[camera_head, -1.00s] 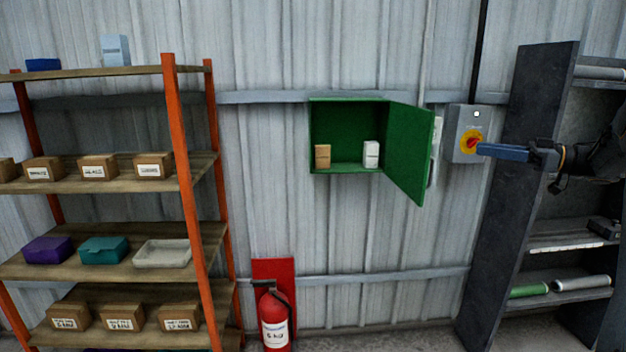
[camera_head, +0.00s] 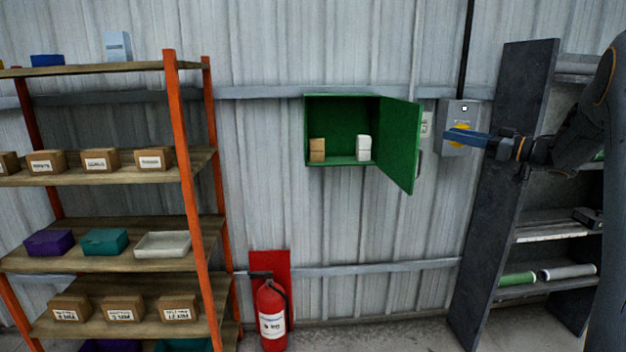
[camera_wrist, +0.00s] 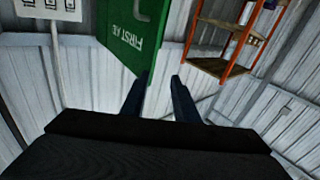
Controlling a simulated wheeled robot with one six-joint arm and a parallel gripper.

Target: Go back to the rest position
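My gripper (camera_head: 466,138) is at the right of the head view, its blue fingers pointing left in front of the grey switch box (camera_head: 459,112). The fingers hide part of the box's yellow dial. In the wrist view my gripper (camera_wrist: 160,92) has two fingers apart with nothing between them. My arm reaches in from the right edge, in front of the dark shelf.
The green first-aid cabinet (camera_head: 340,98) hangs open, holding a brown box (camera_head: 317,150) and a white box (camera_head: 364,148). Its door (camera_head: 401,145) sticks out left of my gripper. A dark shelf (camera_head: 500,200) stands right, an orange rack (camera_head: 190,190) left, a fire extinguisher (camera_head: 271,315) between.

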